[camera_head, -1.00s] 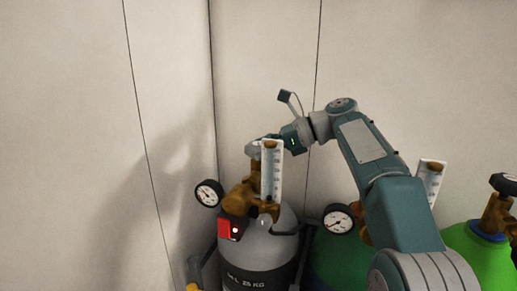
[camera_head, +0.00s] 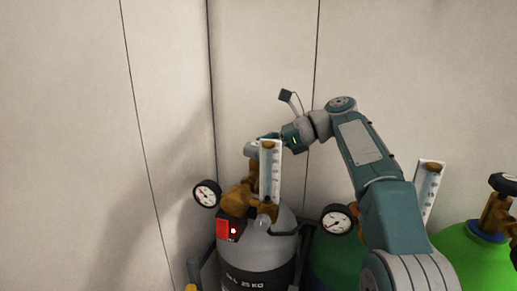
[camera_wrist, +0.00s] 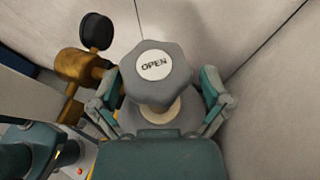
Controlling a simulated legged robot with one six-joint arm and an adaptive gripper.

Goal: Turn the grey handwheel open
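The grey handwheel (camera_wrist: 158,88) is a lobed knob with a white cap reading OPEN, in the middle of the wrist view. In the head view, the handwheel (camera_head: 251,149) shows small atop the brass valve (camera_head: 237,199) of the grey cylinder (camera_head: 262,250). My gripper (camera_wrist: 161,74) has one finger on each side of the handwheel. The left finger is close to its edge; I cannot tell if it touches. A gap shows between the right finger and the wheel. In the head view a white flowmeter (camera_head: 270,172) hides most of my fingers.
A round gauge (camera_head: 206,193) and a red tag (camera_head: 223,229) sit on the valve's left side. A second gauge (camera_head: 338,219) and a green cylinder (camera_head: 482,258) stand to the right. Pale walls (camera_head: 265,60) meet in a corner behind; the space above the valve is clear.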

